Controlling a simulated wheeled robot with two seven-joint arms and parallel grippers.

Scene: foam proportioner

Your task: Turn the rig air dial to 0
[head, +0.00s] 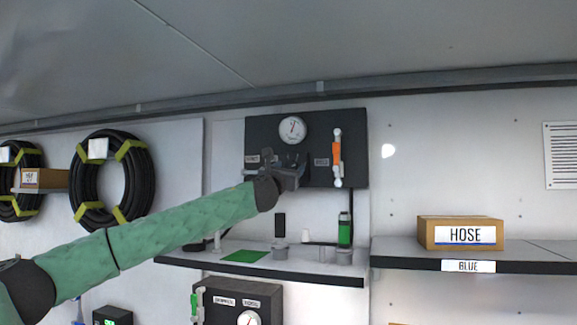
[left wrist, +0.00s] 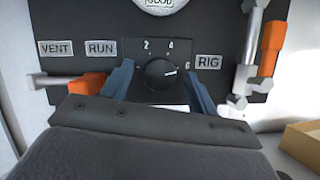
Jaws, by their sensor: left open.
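The rig air dial (left wrist: 160,74) is a round black knob on the dark panel (head: 354,176). It sits left of the RIG label (left wrist: 209,62). The numbers 2, 4 and 6 show around it, and its white mark points right, close to the 6. The 0 is not visible. My left gripper (left wrist: 160,85) is open, with one blue-grey finger on each side of the knob. I cannot tell whether the fingers touch it. In the head view the left gripper (head: 291,168) covers the dial. My right gripper is not in view.
A round gauge (head: 292,130) is above the dial. An orange-handled valve (head: 337,152) stands to the right, and another orange handle (left wrist: 87,83) lies close to the left finger. Below is a shelf (head: 310,275) with small items. A HOSE box (head: 461,233) sits at right.

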